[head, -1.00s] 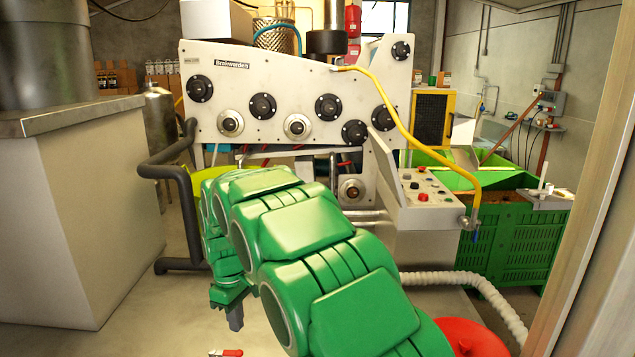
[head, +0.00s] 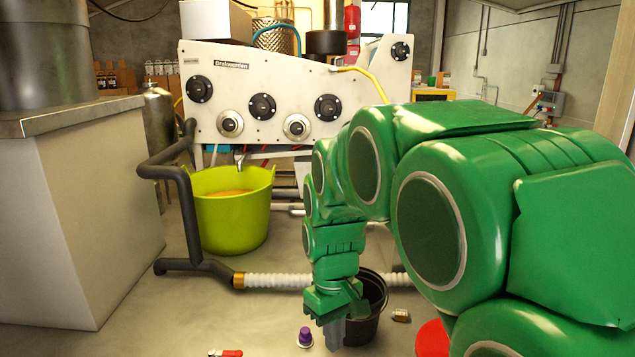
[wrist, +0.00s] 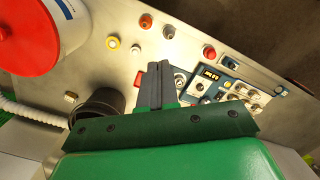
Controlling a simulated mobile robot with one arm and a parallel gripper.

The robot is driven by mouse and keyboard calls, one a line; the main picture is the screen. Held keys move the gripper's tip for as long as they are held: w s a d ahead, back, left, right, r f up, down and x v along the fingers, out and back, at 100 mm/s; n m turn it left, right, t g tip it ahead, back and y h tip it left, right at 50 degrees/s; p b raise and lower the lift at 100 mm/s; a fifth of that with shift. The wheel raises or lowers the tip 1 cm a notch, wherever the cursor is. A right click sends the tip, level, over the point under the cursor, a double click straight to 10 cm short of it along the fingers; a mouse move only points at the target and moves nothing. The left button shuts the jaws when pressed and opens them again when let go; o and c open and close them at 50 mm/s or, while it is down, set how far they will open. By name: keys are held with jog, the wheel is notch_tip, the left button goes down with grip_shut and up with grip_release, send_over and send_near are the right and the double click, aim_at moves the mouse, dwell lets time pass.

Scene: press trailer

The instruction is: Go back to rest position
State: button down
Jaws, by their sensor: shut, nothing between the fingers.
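My green arm reaches from the right side of the head view down to my gripper (head: 334,334). The wrist view also shows the dark bucket (wrist: 103,101) just left of the fingers.
A yellow-green tub (head: 232,222) stands under the press (head: 290,75). A control panel (wrist: 212,77) shows in the wrist view.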

jog(key=s+d+m, duration=0.3)
jog(key=s+d, duration=0.3)
jog(key=s, duration=0.6)
jog(key=s+d+m, duration=0.3)
jog(key=s+d, duration=0.3)
jog(key=s, duration=0.5)
jog(key=shift+s+f+m, duration=0.35)
jog(key=shift+s+m, duration=0.05)
